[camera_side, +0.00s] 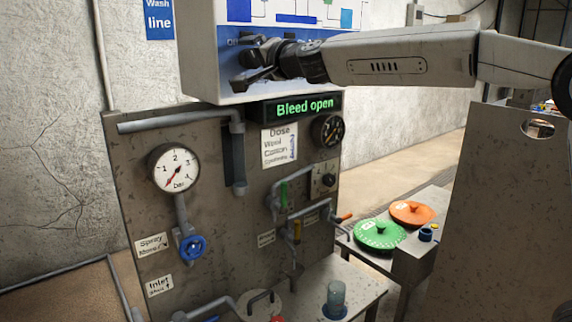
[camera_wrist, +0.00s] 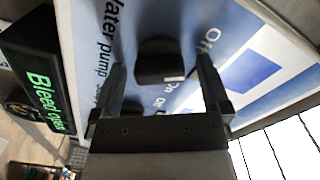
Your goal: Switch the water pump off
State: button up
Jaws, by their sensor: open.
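In the wrist view a black knob (camera_wrist: 160,62) sits on the white and blue panel (camera_wrist: 92,25), by printed words reading "Water pump". A white mark on the knob lies close to an "On" label; "Off" is printed further to the upper right. My gripper (camera_wrist: 160,66) is open, with one finger on each side of the knob; I cannot tell whether they touch it. In the side view my gripper (camera_side: 246,63) is at the lower left of the control box (camera_side: 203,60) front and hides the knob.
A second dark knob (camera_wrist: 131,106) is partly hidden by my gripper. A display (camera_side: 303,107) below the box reads "Bleed open". Below are a pressure gauge (camera_side: 173,168), a blue valve wheel (camera_side: 192,247) and pipes. Green (camera_side: 379,235) and orange (camera_side: 411,213) discs lie on a side table.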

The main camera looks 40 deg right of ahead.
jog(key=shift+s, duration=0.15)
jog(key=s, duration=0.7)
jog(key=shift+s, duration=0.25)
jog(key=shift+s, duration=0.1)
dwell(0.4)
jog(key=s, duration=0.8)
jog(key=shift+s, duration=0.4)
jog(key=shift+f, duration=0.1)
